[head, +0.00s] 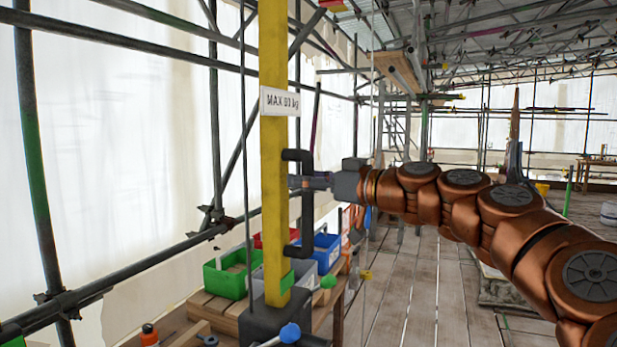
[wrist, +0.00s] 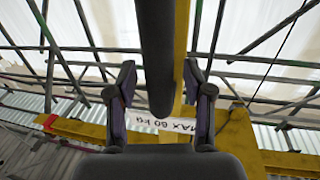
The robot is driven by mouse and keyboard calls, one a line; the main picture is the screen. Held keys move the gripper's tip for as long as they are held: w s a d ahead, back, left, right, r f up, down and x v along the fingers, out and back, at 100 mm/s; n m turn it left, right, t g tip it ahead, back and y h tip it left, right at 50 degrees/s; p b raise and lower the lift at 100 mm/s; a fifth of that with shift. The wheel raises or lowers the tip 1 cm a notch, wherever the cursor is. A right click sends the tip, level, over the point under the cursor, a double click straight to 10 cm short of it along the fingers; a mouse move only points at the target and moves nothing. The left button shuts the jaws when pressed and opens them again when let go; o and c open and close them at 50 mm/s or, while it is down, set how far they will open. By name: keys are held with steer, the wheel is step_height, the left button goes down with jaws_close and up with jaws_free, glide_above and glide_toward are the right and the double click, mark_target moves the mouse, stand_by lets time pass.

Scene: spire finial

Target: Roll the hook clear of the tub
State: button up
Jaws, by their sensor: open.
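A dark C-shaped handle (head: 307,205) stands out from the yellow post (head: 273,150) below a white sign. My gripper (head: 302,182) is at the handle's upright bar. In the wrist view my gripper (wrist: 160,92) is open, with one finger on each side of the dark bar (wrist: 158,50); gaps show on both sides. I cannot make out the hook for certain. A small yellow piece (head: 365,275) shows near a thin line, right of the bench. Several tubs stand on the bench, including a green tub (head: 222,283) and a blue tub (head: 329,264); which one is meant I cannot tell.
The post's dark base (head: 262,325) stands at the front, with a blue knob (head: 290,333) and a green knob (head: 328,282) near it. An orange bottle (head: 149,335) is at lower left. Scaffold poles line the left. The plank floor (head: 420,300) has open room.

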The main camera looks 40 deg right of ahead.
steer(key=shift+c, duration=0.3)
jaws_close()
stand_by(0.4)
